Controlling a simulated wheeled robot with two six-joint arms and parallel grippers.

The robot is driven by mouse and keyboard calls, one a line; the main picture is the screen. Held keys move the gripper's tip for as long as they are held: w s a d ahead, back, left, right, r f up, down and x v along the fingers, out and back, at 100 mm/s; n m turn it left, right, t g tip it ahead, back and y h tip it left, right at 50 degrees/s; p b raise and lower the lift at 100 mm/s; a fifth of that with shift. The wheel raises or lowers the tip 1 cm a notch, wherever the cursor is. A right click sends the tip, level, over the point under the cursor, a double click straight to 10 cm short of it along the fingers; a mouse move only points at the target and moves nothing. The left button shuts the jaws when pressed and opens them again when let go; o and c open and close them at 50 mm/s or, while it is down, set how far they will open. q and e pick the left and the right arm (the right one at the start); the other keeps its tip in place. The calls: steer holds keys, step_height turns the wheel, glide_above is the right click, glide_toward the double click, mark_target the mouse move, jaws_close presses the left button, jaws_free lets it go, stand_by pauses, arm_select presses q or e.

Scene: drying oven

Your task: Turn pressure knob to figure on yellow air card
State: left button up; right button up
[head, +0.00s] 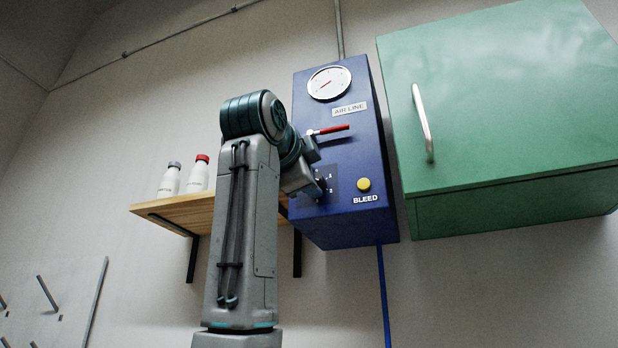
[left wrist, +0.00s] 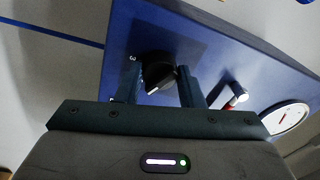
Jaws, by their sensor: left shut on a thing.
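The black pressure knob (left wrist: 157,72) sits on a dark dial plate on the blue air line box (head: 357,150). In the left wrist view, a white pointer mark on it faces the gripper side, and a "3" is printed beside it. My left gripper (left wrist: 161,76) has a finger on each side of the knob and is shut on it. In the head view the gripper (head: 316,186) reaches the box's lower left, and my arm hides part of the dial. The round gauge (head: 329,83) is above; its reading is too small to tell. No yellow air card and no right gripper are visible.
A red-handled lever (head: 333,129) is above the dial, and a yellow bleed button (head: 363,184) is to its right. A green cabinet (head: 500,100) hangs right of the box. A wooden shelf (head: 180,211) with two white bottles is at left.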

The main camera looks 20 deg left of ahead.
stand_by(0.4)
arm_select(q)
steer(key=o, duration=1)
steer(key=s, duration=0.3)
steer(key=s+b, duration=0.1)
steer(key=s, duration=0.3)
steer(key=s+b, duration=0.1)
steer(key=s, duration=0.2)
steer(key=shift+s+a+f, duration=0.4)
arm_select(e)
steer(key=shift+w+a+f+t+y, duration=0.4)
steer(key=shift+w+a+f+t, duration=0.25)
steer(key=shift+t, duration=0.25)
steer(key=shift+s+f, duration=0.1)
